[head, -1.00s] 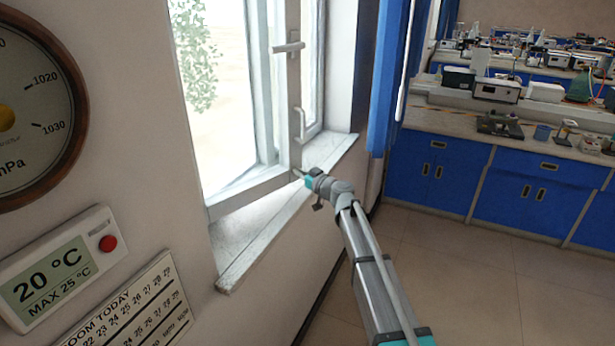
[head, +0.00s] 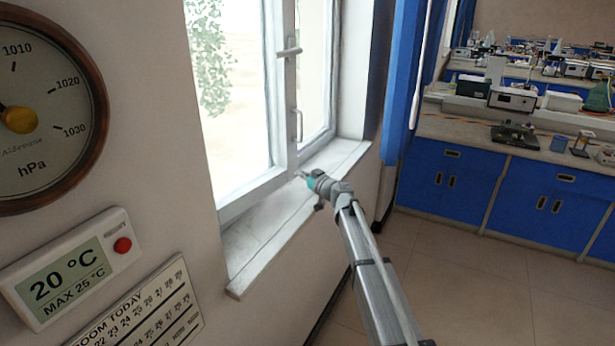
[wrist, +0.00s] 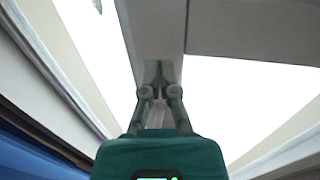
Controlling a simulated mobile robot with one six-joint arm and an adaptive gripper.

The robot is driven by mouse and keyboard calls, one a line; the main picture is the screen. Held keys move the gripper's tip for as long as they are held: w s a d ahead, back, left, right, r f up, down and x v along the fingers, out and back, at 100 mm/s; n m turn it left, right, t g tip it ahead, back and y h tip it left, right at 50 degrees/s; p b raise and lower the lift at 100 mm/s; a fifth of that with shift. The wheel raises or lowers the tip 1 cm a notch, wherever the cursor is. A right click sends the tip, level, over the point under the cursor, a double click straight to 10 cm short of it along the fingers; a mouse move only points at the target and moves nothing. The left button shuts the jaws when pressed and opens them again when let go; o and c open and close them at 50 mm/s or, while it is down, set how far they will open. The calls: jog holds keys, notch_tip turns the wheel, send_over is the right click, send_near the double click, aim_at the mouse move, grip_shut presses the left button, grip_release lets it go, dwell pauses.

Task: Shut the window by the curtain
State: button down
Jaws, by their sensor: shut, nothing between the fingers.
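The white-framed window (head: 281,100) stands in the left wall, its left sash almost in line with the frame; I cannot tell whether a narrow gap remains. A lever handle (head: 288,51) is on its upright, and a second pull handle (head: 298,125) sits lower down. The blue curtain (head: 400,85) hangs to the right of the window. My gripper (head: 301,175) is shut and empty at the sash's lower right corner, above the sill. In the wrist view the fingertips (wrist: 159,92) are together against or very close to the white frame; contact is hard to tell.
The sill (head: 262,238) juts out below the window. A round pressure dial (head: 35,150), a thermometer display (head: 65,275) and a calendar board (head: 150,310) are on the wall at left. Blue lab cabinets (head: 480,195) stand at right. Floor between is clear.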

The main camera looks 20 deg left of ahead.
jog(key=shift+d, duration=0.1)
jog(key=w+d+v, duration=0.1)
jog(key=w+v, duration=0.1)
jog(key=v, duration=1.1)
jog(key=shift+d, duration=0.3)
jog(key=shift+d, duration=0.1)
jog(key=s+d+f+m+g+h, duration=0.2)
jog(key=s+d+f+m+h, duration=0.2)
jog(key=s+d, duration=0.5)
jog(key=s+d+f+m+g+h, duration=0.3)
jog(key=s+d+f+h, duration=0.4)
jog(key=d, duration=1.4)
jog(key=s+d+f+m+g+h, duration=0.2)
jog(key=s+d+f+m+h, duration=0.3)
jog(key=s+d, duration=0.7)
notch_tip(320, 180, down, 3)
jog(key=d+m, duration=0.1)
jog(key=d, duration=0.1)
jog(key=shift+d+r+g, duration=0.25)
jog(key=shift+d+g, duration=0.05)
jog(key=shift+d, duration=0.1)
jog(key=shift+w, duration=0.1)
